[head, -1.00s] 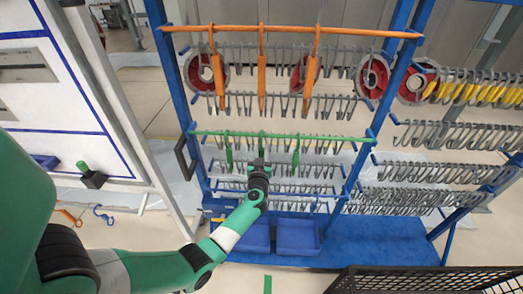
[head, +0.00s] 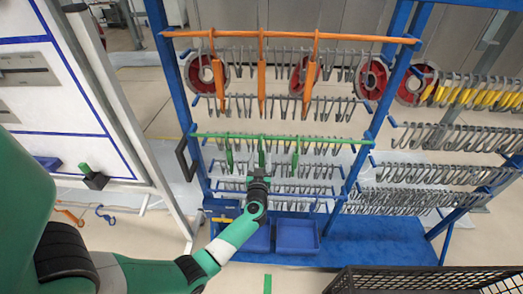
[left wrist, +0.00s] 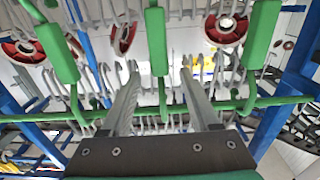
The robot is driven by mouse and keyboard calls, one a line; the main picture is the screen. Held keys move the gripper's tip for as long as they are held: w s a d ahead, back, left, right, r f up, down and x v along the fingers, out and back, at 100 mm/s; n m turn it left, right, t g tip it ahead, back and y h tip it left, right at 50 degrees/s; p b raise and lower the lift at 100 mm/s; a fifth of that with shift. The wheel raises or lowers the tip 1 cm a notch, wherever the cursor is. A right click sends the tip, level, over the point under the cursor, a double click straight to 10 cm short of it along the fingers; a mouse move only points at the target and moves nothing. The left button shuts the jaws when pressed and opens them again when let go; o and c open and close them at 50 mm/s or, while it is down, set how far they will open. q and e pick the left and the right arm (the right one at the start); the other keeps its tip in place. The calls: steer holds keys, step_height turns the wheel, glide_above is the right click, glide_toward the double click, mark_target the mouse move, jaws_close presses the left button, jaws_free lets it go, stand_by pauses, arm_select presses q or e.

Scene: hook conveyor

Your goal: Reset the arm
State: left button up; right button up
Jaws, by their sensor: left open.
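My left gripper (head: 260,172) is in front of the rack, just below the green bar (head: 325,139). In the left wrist view its two fingers (left wrist: 160,95) are apart with nothing held between them. A green hook (head: 262,152) hangs on the bar right at the gripper's tip, and in the left wrist view a green hook (left wrist: 157,45) shows beyond and between the fingers. Two more green hooks hang on either side of it. I cannot tell whether the fingers touch anything. My right gripper is not in view.
The blue rack (head: 385,95) carries an orange bar (head: 350,36) with orange hooks, red reels and rows of grey hooks. Blue bins (head: 297,236) sit at its base. A black mesh crate (head: 430,281) is at the lower right. A white panel frame (head: 60,90) stands at left.

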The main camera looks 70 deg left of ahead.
arm_select(q)
steer(key=p+v, duration=0.2)
steer(key=v, duration=0.6)
